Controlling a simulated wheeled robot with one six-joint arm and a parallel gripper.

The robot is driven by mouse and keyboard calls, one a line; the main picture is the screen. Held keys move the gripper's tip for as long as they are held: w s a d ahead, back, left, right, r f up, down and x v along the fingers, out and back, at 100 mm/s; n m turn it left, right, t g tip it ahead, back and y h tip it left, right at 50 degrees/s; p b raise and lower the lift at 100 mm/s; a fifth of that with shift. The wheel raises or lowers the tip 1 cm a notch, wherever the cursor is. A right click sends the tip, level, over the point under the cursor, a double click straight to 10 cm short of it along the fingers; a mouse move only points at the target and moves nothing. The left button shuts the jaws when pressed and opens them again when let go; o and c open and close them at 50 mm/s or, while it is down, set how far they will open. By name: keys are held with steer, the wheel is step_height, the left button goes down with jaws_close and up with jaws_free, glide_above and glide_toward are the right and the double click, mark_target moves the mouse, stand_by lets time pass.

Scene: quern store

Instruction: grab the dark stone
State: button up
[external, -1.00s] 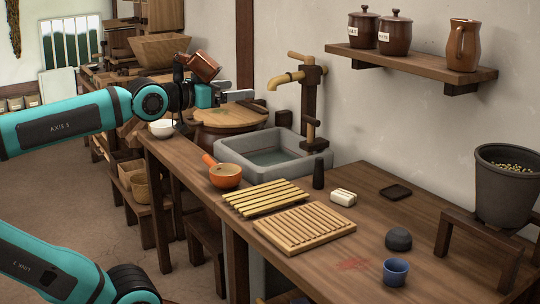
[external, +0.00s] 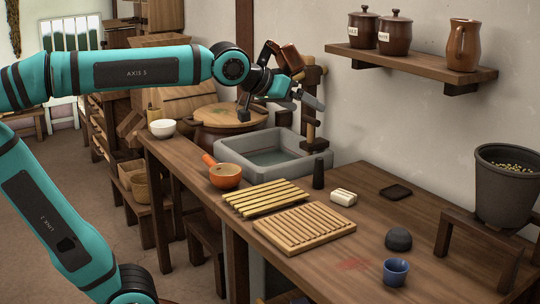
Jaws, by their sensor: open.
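The dark stone (external: 398,239) is a small rounded dark grey lump. It rests on the wooden counter at the front right, just behind a blue cup (external: 396,271). My gripper (external: 279,106) is in the air above the stone basin, far up and to the left of the dark stone. Its two fingers are spread apart with nothing seen between them.
Slatted wooden racks (external: 304,229), a white block (external: 343,197), a dark upright cylinder (external: 319,173) and an orange pan (external: 225,177) stand on the counter (external: 375,212). A grey pot (external: 507,193) stands at the right. The wooden tap (external: 312,128) is close to my gripper.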

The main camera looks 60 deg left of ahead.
steer(key=w+d+f+n+g, duration=0.1)
steer(key=w+d+f+g, duration=0.45)
steer(key=w+d, duration=0.45)
steer(key=n+g+y, duration=0.2)
steer(key=g+y, duration=0.1)
glide_toward(399, 231)
steer(key=x, duration=0.4)
steer(key=shift+w+d+f, duration=0.1)
steer(key=shift+w, duration=0.15)
steer(key=shift+x, duration=2.95)
steer(key=shift+s, duration=0.2)
steer(key=shift+c, duration=0.2)
